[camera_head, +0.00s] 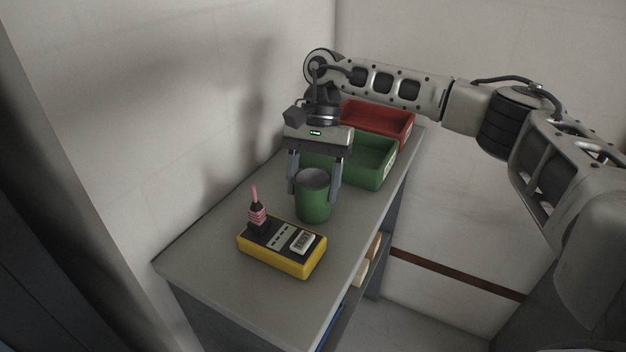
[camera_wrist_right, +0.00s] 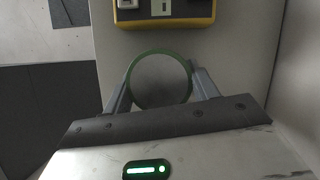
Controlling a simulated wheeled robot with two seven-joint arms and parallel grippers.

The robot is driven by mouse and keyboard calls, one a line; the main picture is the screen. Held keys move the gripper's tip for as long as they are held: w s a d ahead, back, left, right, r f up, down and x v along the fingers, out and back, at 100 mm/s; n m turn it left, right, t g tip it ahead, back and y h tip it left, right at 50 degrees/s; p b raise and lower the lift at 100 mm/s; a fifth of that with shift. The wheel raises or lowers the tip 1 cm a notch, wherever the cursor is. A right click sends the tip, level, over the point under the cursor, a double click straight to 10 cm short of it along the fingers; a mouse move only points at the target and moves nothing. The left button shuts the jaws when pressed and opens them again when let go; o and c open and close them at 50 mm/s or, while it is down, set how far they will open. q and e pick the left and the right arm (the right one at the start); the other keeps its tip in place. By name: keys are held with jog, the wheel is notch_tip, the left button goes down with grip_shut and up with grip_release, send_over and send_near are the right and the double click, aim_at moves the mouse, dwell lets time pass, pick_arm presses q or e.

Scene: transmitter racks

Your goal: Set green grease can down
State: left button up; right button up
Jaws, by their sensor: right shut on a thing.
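The green grease can (camera_head: 313,203) is upright at the middle of the grey bench top, with a grey top face. My right gripper (camera_head: 314,190) comes down from above with one finger on each side of the can and is shut on it. In the right wrist view the can's round green rim (camera_wrist_right: 160,80) shows between the two fingers (camera_wrist_right: 160,88). The can's base looks at or very near the bench surface; I cannot tell if it touches. My left gripper is in neither view.
A yellow tester (camera_head: 282,250) with a pink-and-black probe (camera_head: 257,215) lies just in front of the can. A green bin (camera_head: 372,168) and a red bin (camera_head: 390,122) stand behind it. The bench (camera_head: 215,270) is clear at the front; a wall runs along its left.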

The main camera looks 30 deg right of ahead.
jog(key=o, duration=1.2)
jog(key=shift+f, duration=0.1)
jog(key=shift+c, duration=0.2)
